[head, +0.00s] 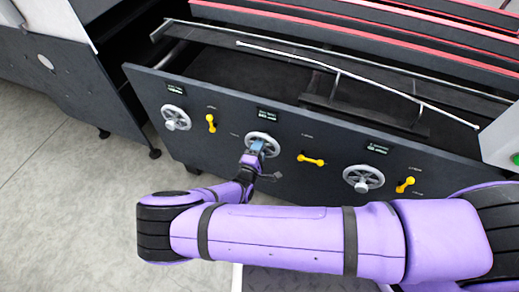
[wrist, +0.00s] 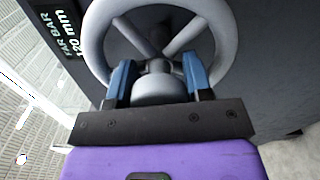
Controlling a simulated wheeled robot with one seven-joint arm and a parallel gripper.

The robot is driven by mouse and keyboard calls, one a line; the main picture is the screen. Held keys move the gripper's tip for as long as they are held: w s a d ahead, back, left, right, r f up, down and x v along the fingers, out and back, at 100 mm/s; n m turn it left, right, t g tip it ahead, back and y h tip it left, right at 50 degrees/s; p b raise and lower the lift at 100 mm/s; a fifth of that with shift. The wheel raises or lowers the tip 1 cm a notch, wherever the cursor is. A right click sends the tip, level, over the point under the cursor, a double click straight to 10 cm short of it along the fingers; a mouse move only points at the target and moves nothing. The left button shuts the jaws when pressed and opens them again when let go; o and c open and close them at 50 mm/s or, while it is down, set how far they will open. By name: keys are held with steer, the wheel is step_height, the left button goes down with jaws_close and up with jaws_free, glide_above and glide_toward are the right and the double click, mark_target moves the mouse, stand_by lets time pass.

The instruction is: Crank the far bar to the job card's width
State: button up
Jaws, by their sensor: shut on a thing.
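The middle handwheel (head: 261,143) is on the dark front panel, partly covered by my gripper (head: 257,150). In the wrist view the grey handwheel (wrist: 226,45) fills the top. My gripper (wrist: 158,85) has its blue fingers shut on the wheel's round grey knob (wrist: 158,92). The display beside the wheel (wrist: 65,35) reads "FAR BAR" and a value ending in "20 mm"; its first digit is unclear. The same display (head: 267,115) is too small to read in the head view. Thin silver bars (head: 330,68) cross the machine bed; which is the far bar is unclear. I cannot make out a job card.
Other handwheels stand left (head: 176,118) and right (head: 363,179). Yellow levers sit on the panel: left (head: 211,123) upright, middle (head: 311,160) nearly horizontal, right (head: 405,185) slanted. A pale box with a green button (head: 516,159) is at the right edge. Floor is clear at left.

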stand_by(0.3)
steer(key=o, duration=1)
steer(key=v, duration=1)
steer(key=shift+s, duration=0.4)
steer(key=shift+a+r, duration=0.1)
steer(key=shift+a, duration=0.05)
